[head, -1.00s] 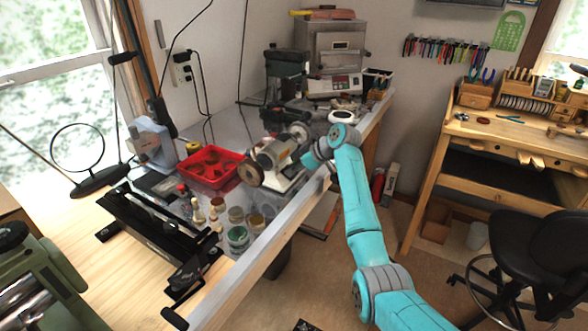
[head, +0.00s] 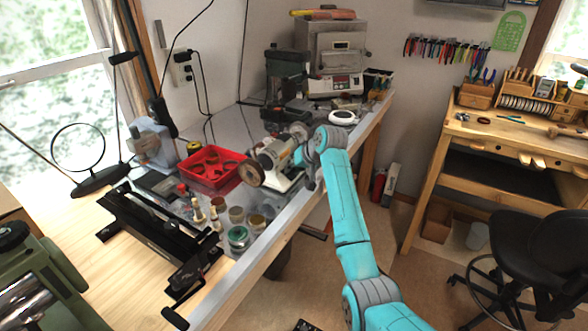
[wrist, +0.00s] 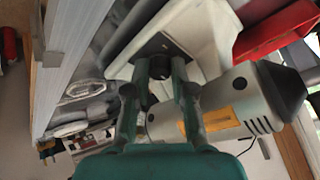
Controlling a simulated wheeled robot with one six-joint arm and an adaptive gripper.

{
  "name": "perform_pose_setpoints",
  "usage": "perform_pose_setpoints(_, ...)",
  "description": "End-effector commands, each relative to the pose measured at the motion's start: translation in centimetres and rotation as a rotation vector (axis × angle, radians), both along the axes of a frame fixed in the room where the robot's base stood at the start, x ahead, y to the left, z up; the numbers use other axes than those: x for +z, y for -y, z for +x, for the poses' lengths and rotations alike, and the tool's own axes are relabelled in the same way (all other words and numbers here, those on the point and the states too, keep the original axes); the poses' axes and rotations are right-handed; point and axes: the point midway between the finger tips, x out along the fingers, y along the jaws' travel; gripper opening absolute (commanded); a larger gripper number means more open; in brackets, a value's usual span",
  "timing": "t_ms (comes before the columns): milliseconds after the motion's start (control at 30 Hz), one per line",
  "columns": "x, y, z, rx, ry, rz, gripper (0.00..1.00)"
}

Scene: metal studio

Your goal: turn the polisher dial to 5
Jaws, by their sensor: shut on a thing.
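The polisher (head: 276,156) stands near the bench's front edge, with a cream motor body, a brown wheel at its left end and a white base. In the wrist view, its grey motor body with an orange label (wrist: 194,124) lies at right and its pale base (wrist: 207,38) fills the top middle. The small black dial (wrist: 160,74) sits on a dark plate on the base. My gripper (wrist: 160,72) is shut on the dial, one fingertip on each side. Fingers hide part of it, and I cannot read its number. The head view hides the dial behind my arm.
A red tray (head: 212,166) and several jars (head: 238,236) stand left of the polisher. A white round object (head: 342,117) and a kiln (head: 333,62) are behind. The bench's metal edge (wrist: 72,62) runs close to the left of my gripper.

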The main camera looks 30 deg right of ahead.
Motion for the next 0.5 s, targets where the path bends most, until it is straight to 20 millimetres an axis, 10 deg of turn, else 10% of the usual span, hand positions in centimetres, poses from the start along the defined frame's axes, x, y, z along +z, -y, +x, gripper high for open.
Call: perform_pose_setpoints(500, 0.04, -0.04, 0.07, -0.424, -0.124, 0.210, 0.00)
